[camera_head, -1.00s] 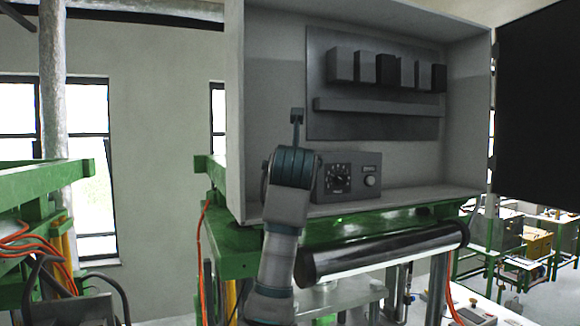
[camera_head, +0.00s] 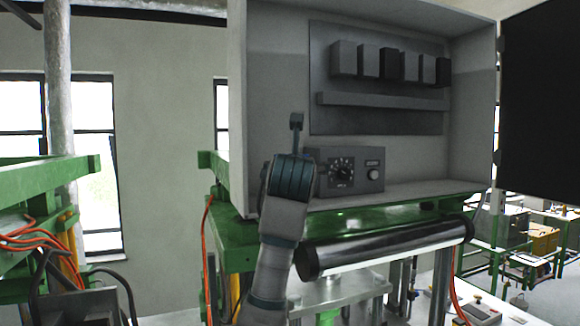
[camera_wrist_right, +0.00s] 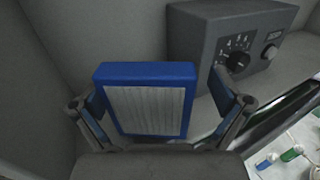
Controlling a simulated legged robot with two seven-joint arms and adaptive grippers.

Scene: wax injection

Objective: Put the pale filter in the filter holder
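The pale filter (camera_wrist_right: 145,100), a light ribbed panel in a blue frame, stands inside the grey cabinet in the right wrist view. My right gripper (camera_wrist_right: 158,98) is open, with one finger on each side of the filter. The left finger is close to the frame's edge; a gap shows at the right finger. The filter's lower edge is partly hidden by the gripper. In the head view my right gripper (camera_head: 296,122) is raised at the cabinet's left part, and the filter is hidden behind it. My left gripper is not in view. I cannot make out the filter holder.
A grey control box (camera_head: 348,172) with a dial stands on the cabinet floor, just right of my right gripper. The cabinet (camera_head: 240,110) has an open door (camera_head: 545,100) at right. A dark roller (camera_head: 385,250) lies below its front edge, over a green frame.

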